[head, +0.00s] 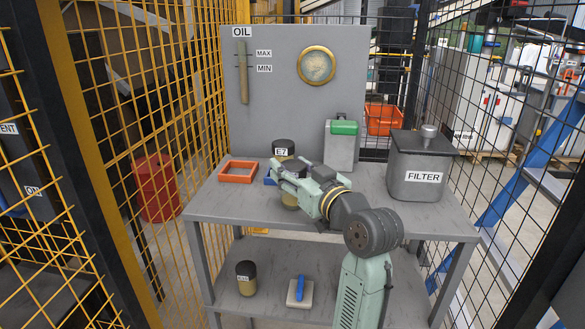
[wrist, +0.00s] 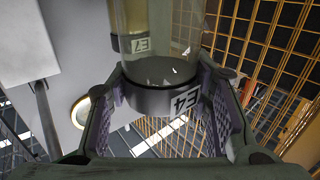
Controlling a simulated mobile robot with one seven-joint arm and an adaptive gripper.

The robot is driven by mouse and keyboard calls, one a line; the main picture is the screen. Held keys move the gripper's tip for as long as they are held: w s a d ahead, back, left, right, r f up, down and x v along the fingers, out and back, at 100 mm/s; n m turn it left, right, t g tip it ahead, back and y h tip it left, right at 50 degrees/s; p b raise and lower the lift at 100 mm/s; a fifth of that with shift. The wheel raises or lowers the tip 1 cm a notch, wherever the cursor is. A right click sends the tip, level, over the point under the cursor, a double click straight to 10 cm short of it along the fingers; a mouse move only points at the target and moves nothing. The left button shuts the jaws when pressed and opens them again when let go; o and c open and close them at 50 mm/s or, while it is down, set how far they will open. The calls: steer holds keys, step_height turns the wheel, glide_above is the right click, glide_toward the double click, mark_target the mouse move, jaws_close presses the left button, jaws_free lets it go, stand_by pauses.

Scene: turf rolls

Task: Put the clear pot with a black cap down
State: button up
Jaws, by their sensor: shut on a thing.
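My gripper (head: 284,174) is shut on a clear pot with a black cap (wrist: 150,101) above the upper shelf of the grey table. In the wrist view, the pads of my gripper (wrist: 163,88) press both sides of the cap, which bears the label E4. The clear body (wrist: 157,68) extends away from the cap. Another black-capped pot, labelled E7 (head: 284,147), stands behind my gripper, mostly hidden.
An orange square frame (head: 238,164) lies left on the upper shelf (head: 225,205). A blue piece (head: 269,181) is partly hidden by my gripper. A grey can with a green top (head: 343,145) and a FILTER box (head: 420,178) stand right. Another capped pot (head: 246,285) is on the lower shelf.

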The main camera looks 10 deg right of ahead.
steer(key=shift+f, duration=0.15)
steer(key=o, duration=1.3)
steer(key=shift+o, duration=0.2)
steer(key=shift+r, duration=0.3)
steer(key=b+v, duration=0.2)
steer(key=v, duration=1)
steer(key=shift+f, duration=0.15)
